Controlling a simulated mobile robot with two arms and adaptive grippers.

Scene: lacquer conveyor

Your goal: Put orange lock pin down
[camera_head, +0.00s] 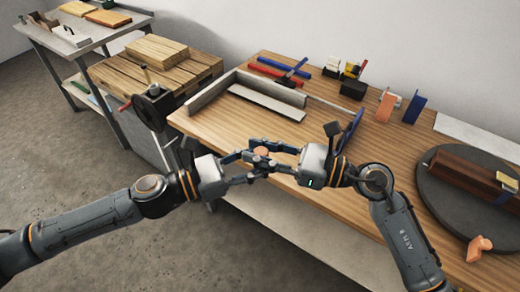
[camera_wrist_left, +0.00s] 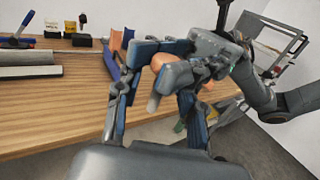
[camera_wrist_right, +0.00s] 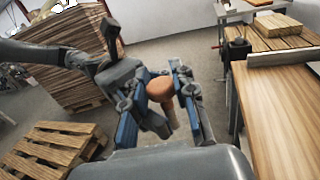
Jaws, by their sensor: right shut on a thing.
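The orange lock pin (camera_head: 261,153) is held by my right gripper (camera_head: 273,158), in front of the workbench's near edge. In the right wrist view the pin's round orange head and paler shaft (camera_wrist_right: 160,90) sit between my right fingers (camera_wrist_right: 160,105). My left gripper (camera_head: 250,167) faces the right one, with their fingers close together. In the left wrist view my left fingers (camera_wrist_left: 155,110) are spread apart around the right fingertips and pin (camera_wrist_left: 159,63). The grippers partly hide the pin, and I cannot tell whether the left fingers touch it.
The wooden workbench (camera_head: 235,120) carries a long grey fence, blue and red tools, and an orange block (camera_head: 386,106). A dark round turntable (camera_head: 440,205) stands at the right, with another orange piece (camera_head: 478,248) near its front. Bare bench top lies behind the grippers.

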